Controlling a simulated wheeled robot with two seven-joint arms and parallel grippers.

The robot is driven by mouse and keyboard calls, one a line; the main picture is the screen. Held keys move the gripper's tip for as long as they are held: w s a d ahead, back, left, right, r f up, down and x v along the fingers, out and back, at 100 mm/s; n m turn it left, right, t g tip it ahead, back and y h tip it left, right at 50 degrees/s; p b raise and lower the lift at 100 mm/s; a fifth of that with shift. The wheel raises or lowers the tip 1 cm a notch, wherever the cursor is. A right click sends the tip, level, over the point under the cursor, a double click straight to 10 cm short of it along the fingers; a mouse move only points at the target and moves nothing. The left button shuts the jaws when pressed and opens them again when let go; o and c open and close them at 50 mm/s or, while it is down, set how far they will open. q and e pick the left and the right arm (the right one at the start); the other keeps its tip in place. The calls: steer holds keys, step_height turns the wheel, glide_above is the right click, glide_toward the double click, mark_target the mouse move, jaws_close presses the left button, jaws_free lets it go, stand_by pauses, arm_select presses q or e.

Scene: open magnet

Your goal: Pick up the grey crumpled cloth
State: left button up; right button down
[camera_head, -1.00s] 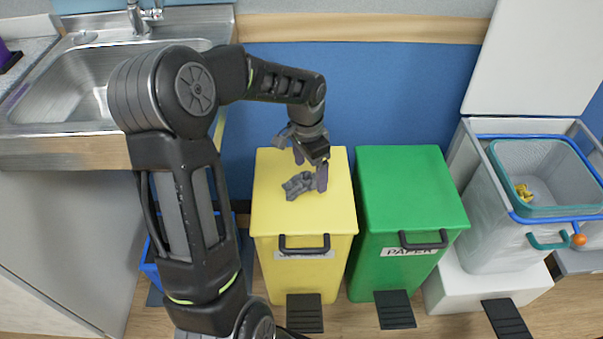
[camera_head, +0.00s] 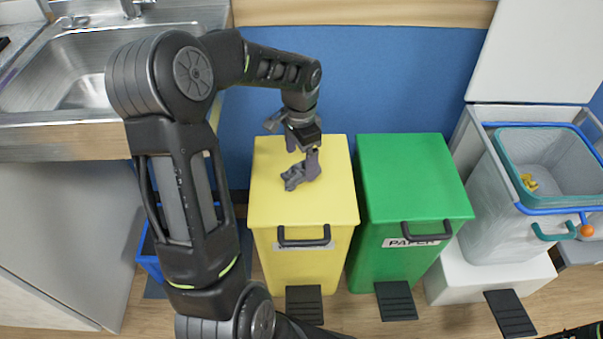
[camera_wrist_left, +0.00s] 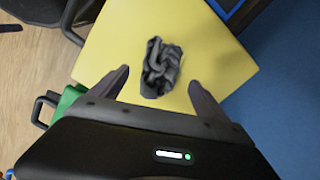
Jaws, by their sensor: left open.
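The grey crumpled cloth (camera_head: 295,178) lies on the lid of the yellow bin (camera_head: 330,200). My left gripper (camera_head: 303,160) is over the lid, just beside and above the cloth, and hides part of it in the head view. In the left wrist view the cloth (camera_wrist_left: 161,68) lies ahead of and between the two open fingers of my left gripper (camera_wrist_left: 157,82). The jaws are empty, with a gap on each side of the cloth.
A closed green bin (camera_head: 410,185) labelled PAPER stands right of the yellow bin. An open bin (camera_head: 480,210) with a teal-rimmed basket and a yellow item stands further right. A metal sink (camera_head: 75,85) is at the left. A blue wall panel (camera_head: 390,80) stands behind.

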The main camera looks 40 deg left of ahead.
mark_target(301, 167)
arm_select(q)
steer(key=shift+w+f+b, duration=0.15)
steer(key=shift+f+b, duration=0.55)
steer(key=shift+f, duration=1.95)
steer(key=shift+c, duration=0.6)
steer(key=c, duration=1.3)
step_height(301, 167, up, 10)
steer(key=shift+r+p, duration=0.1)
steer(key=shift+p, duration=1.05)
